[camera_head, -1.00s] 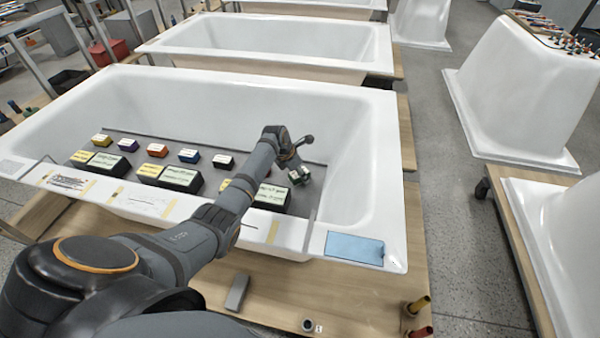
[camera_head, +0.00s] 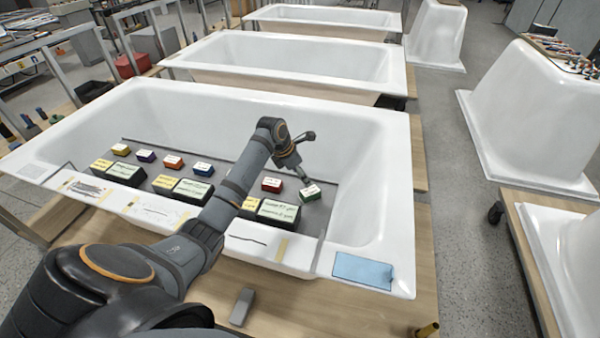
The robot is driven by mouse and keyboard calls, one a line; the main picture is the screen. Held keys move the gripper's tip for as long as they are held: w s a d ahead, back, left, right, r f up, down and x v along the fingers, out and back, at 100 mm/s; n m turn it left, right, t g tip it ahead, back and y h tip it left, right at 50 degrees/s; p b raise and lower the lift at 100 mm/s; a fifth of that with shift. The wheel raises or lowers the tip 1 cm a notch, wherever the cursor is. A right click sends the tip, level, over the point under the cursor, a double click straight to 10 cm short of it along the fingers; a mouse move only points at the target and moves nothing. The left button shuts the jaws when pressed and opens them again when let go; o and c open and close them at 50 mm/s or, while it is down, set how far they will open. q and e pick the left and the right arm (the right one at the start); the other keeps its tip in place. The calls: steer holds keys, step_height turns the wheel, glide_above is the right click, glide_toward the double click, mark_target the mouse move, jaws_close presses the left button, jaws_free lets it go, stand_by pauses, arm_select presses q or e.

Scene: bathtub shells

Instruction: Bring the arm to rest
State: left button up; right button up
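My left arm comes in from the lower left and reaches over the near white bathtub shell (camera_head: 385,150). Its gripper (camera_head: 306,181) points down at the right end of the grey tray inside the tub, right at a small green block with a white label (camera_head: 310,193). The fingers are too small to show whether they are open, shut or touching the block. A red block (camera_head: 271,185) sits just left of it. More small blocks stand in a row to the left: a blue-green one (camera_head: 203,169), a red one (camera_head: 173,162), a blue one (camera_head: 146,156) and a yellow one (camera_head: 120,149). My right gripper is out of view.
Larger black-and-yellow labelled boxes (camera_head: 193,190) stand along the tray's front. A blue cloth-like sheet (camera_head: 362,270) lies on the tub's front right rim. A grey block (camera_head: 241,307) is on the wooden board. More tubs stand behind and right; grey floor is clear between.

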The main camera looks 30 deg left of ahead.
arm_select(q)
steer(key=shift+s+r, duration=0.1)
steer(key=shift+r, duration=0.15)
stand_by(0.3)
